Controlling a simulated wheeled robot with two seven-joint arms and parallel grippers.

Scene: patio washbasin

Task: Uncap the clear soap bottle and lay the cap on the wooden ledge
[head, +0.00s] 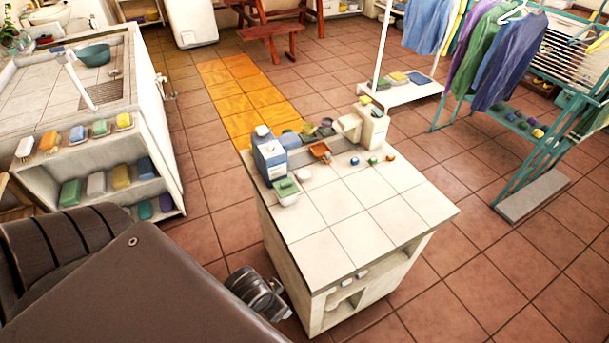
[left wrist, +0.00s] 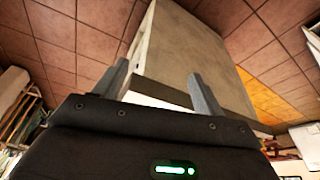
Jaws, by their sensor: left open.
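My left gripper (left wrist: 158,82) is open and empty in the left wrist view, its two grey fingers apart. The pale side of a cabinet-like block fills the space beyond them. In the head view the tiled counter (head: 345,222) stands in the middle, with small containers along its far and left edges. I cannot tell which of them, if any, is the clear soap bottle or its cap. I cannot pick out a wooden ledge with certainty. My right gripper is not in view.
A blue-and-white carton (head: 269,156), a green-topped box (head: 287,191), an orange tray (head: 320,150) and a cream container (head: 372,128) crowd the counter's back. Its front tiles are clear. A basin unit (head: 60,115) stands left, a teal clothes rack (head: 511,160) right.

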